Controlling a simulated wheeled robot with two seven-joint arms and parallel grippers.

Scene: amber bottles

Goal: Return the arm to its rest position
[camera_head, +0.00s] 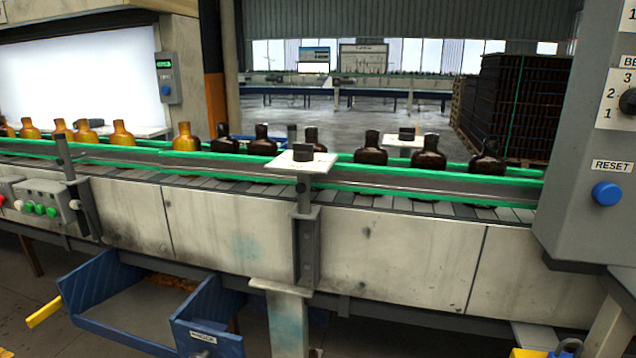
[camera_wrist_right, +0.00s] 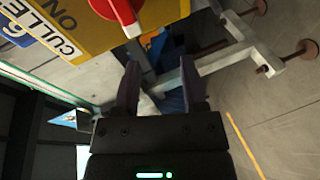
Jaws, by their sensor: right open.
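My right gripper (camera_wrist_right: 161,80) shows in the right wrist view with its two dark fingers apart and nothing between them. A yellow panel (camera_wrist_right: 85,40) lettered "CULLE" and "ON", with a red rotary knob (camera_wrist_right: 121,12), is beyond the fingers at the upper left. The fingers look apart from the knob. My left gripper is in neither view. In the head view, amber bottles (camera_head: 186,138) stand on the conveyor at the left, and darker bottles (camera_head: 371,148) stand along it to the right.
Green rails (camera_head: 440,177) edge the conveyor. A blue bin (camera_head: 95,285) stands low in front. A grey control box with a blue RESET button (camera_head: 606,193) fills the right side. In the wrist view, a pale metal frame (camera_wrist_right: 240,55) stands near the yellow panel, above open floor (camera_wrist_right: 275,110).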

